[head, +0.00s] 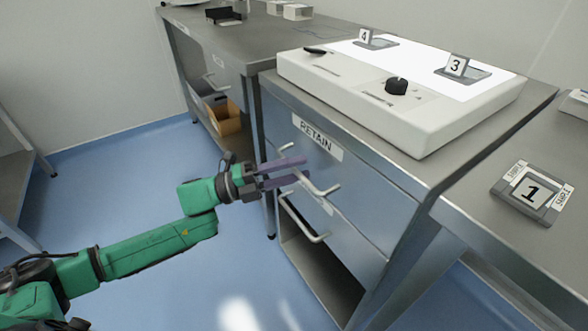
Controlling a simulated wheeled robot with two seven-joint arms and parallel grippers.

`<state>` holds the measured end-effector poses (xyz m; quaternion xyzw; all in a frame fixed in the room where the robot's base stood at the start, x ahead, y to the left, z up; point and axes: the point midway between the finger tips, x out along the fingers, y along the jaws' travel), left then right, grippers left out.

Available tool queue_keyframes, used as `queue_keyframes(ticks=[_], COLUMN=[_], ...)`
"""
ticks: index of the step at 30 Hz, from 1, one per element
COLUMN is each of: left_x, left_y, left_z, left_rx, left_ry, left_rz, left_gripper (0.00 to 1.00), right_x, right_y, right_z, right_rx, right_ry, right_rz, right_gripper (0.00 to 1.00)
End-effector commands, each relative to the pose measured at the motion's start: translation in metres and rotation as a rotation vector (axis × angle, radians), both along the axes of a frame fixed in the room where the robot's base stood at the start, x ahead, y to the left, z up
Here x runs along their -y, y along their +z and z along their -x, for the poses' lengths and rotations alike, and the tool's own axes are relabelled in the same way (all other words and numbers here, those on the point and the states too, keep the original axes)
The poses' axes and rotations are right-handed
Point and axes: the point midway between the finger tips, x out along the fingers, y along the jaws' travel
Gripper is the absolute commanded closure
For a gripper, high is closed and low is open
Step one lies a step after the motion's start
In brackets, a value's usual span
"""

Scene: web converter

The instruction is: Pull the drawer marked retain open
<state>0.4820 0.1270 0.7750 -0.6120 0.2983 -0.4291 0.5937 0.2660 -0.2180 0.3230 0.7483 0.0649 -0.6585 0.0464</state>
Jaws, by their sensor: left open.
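The drawer marked RETAIN (350,178) is the top front of a grey metal cabinet, and it looks shut. Its white label (317,137) reads RETAIN. Its pale bar handle (324,189) sticks out below the label and is partly hidden by my fingers. My left gripper (306,169) comes in from the left on a green arm. Its two purple fingers are open, one above the other, at the handle. I cannot tell whether the bar lies between them or whether they touch it. My right gripper is out of view.
A second handle (303,222) sits lower on the cabinet, above an open bay. A white light box (420,120) with a black knob stands on top. Blue floor (150,180) is clear at left.

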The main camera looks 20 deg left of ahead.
Motion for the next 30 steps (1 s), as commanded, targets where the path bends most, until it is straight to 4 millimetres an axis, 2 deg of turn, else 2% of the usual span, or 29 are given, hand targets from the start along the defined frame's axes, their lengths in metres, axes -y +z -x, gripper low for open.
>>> queue_keyframes(ticks=[1,4,5,30], left_x=[-0.0002,-0.0004,-0.0004,-0.0007], left_y=[-0.0001,-0.0002,-0.0002,-0.0008], left_z=[0.0,0.0001,0.0001,0.0002], left_rx=[0.0,0.0,0.0,-0.001], left_ry=[0.0,0.0,0.0,0.0], left_rz=[0.0,0.0,0.0,0.0], left_gripper=[0.55,0.94,1.0,1.0], right_x=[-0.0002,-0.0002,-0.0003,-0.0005], right_y=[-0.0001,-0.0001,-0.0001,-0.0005], right_z=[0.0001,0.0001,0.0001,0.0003], right_rx=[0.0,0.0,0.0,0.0], right_ry=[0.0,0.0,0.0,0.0], right_rz=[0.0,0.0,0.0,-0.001], right_gripper=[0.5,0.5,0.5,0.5])
